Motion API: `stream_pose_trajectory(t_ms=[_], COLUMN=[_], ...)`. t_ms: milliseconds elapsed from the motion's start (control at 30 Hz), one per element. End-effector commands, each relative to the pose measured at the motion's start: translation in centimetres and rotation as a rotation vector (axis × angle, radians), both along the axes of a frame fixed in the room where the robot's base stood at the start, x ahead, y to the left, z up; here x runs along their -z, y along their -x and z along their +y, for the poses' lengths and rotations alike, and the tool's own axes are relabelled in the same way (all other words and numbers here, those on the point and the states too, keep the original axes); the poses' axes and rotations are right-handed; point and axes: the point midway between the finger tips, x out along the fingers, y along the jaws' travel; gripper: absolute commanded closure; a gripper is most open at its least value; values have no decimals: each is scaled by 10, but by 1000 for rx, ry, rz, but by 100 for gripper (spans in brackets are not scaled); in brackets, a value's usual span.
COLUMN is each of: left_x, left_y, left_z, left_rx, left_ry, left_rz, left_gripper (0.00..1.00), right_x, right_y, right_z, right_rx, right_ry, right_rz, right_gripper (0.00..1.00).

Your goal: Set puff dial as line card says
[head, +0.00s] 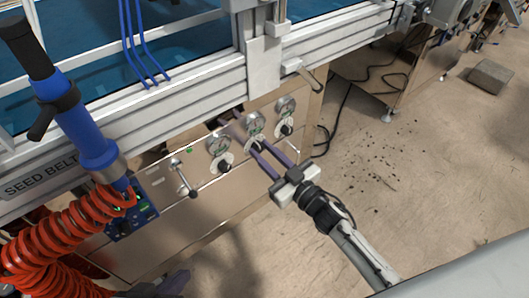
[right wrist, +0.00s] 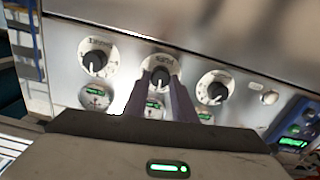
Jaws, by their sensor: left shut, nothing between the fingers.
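A steel panel (head: 215,190) carries three round gauges, each with a black dial. The middle dial (right wrist: 158,82) has a white label plate, blurred but seemingly reading "puff". My right gripper (head: 257,149) reaches this dial, its two purple fingers on either side of the knob. They also flank it in the right wrist view (right wrist: 160,78); whether they touch it I cannot tell. The fingers partly hide the dial and its gauge. My left gripper (head: 176,281) is low at the bottom edge, shut, away from the panel. I cannot make out a line card.
The other dials sit left (right wrist: 95,63) and right (right wrist: 215,87) of the middle one in the wrist view. A lever (head: 184,180), a blue control box (head: 132,218) and a red coiled hose (head: 70,235) are further left in the head view. Floor at right is mostly open.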

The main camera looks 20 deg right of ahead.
Motion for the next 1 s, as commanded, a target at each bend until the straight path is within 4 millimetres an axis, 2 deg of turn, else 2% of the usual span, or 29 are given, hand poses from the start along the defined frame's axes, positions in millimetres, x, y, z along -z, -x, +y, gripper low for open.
stream_pose_trajectory(t_ms=[33, 67, 300, 633, 667, 733, 1000], left_x=[0, 0, -9, -8, -8, -8, -8], left_y=[0, 0, 1, 0, 0, 0, 0], left_z=[0, 0, 5, 7, 7, 7, 7], left_rx=[0, 0, -38, -47, -46, -46, -46], left_ry=[0, 0, 9, 10, 10, 10, 10], left_rz=[0, 0, -25, -35, -34, -34, -34], left_gripper=[100, 100, 100, 100, 100, 100, 100], right_x=[0, 0, -3, 0, 0, 0, 0], right_y=[0, 0, 0, 1, 1, 1, 0], right_z=[0, 0, 0, -1, -1, -1, -1], right_rx=[0, 0, -1, 0, 0, 0, 0], right_ry=[0, 0, -89, -115, -115, -114, -114], right_rz=[0, 0, 33, 42, 42, 41, 41], right_gripper=[94, 98, 98, 98, 71, 59, 57])
